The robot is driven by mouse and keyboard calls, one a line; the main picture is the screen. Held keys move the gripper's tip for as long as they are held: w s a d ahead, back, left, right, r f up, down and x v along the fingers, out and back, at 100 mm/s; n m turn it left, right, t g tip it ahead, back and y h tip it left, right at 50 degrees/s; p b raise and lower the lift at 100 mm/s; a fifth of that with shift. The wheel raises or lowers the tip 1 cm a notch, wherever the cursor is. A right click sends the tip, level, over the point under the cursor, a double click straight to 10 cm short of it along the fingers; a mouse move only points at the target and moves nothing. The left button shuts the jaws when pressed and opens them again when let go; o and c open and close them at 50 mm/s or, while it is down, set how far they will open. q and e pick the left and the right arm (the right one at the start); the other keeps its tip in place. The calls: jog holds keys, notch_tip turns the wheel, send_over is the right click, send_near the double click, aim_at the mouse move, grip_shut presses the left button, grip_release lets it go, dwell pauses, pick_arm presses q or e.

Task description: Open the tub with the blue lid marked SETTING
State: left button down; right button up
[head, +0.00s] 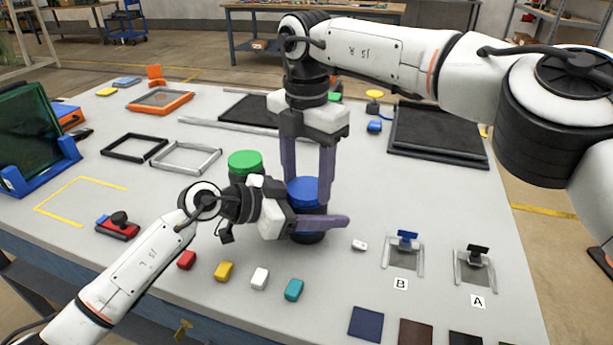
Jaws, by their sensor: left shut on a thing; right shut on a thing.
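The tub (308,238) has a dark body and a blue lid (303,190); it stands upright on the table, and no marking can be read from here. My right gripper (309,196) points straight down from above, its purple fingers shut on the sides of the blue lid. My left gripper (330,220) comes in low from the left and is shut on the tub's body below the lid. One left finger crosses the front of the body; the other is hidden. The lid appears to sit on the tub; the seam is hidden behind the fingers.
A green-lidded tub (245,163) stands close behind my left wrist. Small coloured blocks (223,271) lie in front. Two small stands marked B (404,255) and A (474,270) are at right. A dark tray (437,135) lies back right.

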jog(key=n, duration=0.3)
pick_arm(q)
jog(key=shift+w+a, duration=0.1)
pick_arm(e)
jog(key=o, duration=1.2)
jog(key=shift+c, duration=0.2)
jog(key=shift+r, duration=2.3)
pick_arm(q)
jog(key=shift+c, duration=2.3)
grip_release()
